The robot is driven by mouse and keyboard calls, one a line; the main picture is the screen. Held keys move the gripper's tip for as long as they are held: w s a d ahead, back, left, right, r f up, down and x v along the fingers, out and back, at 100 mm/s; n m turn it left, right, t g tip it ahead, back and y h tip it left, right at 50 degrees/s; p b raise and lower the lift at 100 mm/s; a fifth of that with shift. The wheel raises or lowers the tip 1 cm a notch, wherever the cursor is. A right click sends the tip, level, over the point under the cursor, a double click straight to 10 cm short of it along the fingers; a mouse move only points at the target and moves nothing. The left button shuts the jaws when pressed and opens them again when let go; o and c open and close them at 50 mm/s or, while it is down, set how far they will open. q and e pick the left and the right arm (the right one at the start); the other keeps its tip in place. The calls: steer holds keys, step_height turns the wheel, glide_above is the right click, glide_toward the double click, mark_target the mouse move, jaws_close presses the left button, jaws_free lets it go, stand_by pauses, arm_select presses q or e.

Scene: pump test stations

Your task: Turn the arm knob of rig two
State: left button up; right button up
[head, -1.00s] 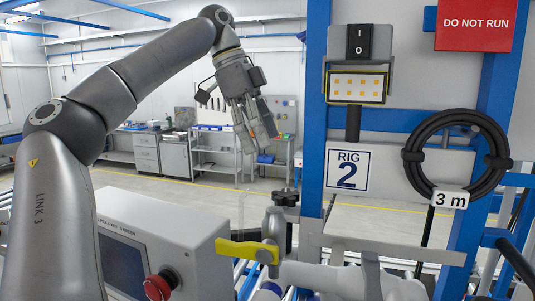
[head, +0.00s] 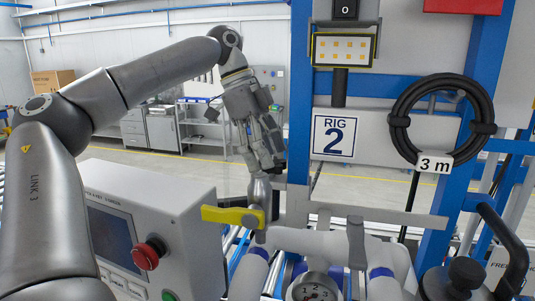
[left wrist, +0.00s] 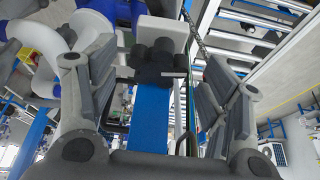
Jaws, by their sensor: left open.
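The black lobed arm knob (left wrist: 160,62) shows in the left wrist view, between the open fingers, in front of a light block and a blue bar. In the head view my left gripper (head: 264,160) hides the knob. That gripper points down beside the blue upright, left of the "RIG 2" sign (head: 334,137), above the grey valve with a yellow lever (head: 232,216). Its fingers stand apart on both sides of the knob in the wrist view. I cannot tell whether they touch it. My right gripper is not in view.
A control box (head: 150,225) with a red stop button (head: 149,252) stands at the left. White pipes (head: 330,241) and a gauge (head: 317,288) lie below the knob area. A coiled black hose (head: 434,122) hangs at the right, and another black knob (head: 467,272) stands lower right.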

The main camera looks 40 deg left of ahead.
arm_select(q)
steer(key=shift+d+f, duration=0.2)
steer(key=shift+f, duration=0.2)
steer(key=c, duration=1)
steer(key=shift+s+d+r+n+t+y, duration=0.1)
steer(key=shift+n+t+y, duration=0.25)
steer(key=shift+n, duration=0.8)
steer(key=shift+s+d+n+t+y, duration=0.1)
steer(key=shift+n+t+y, duration=0.25)
steer(key=shift+n, duration=0.8)
steer(key=o, duration=1)
steer(key=shift+a, duration=0.1)
steer(key=v, duration=1.2)
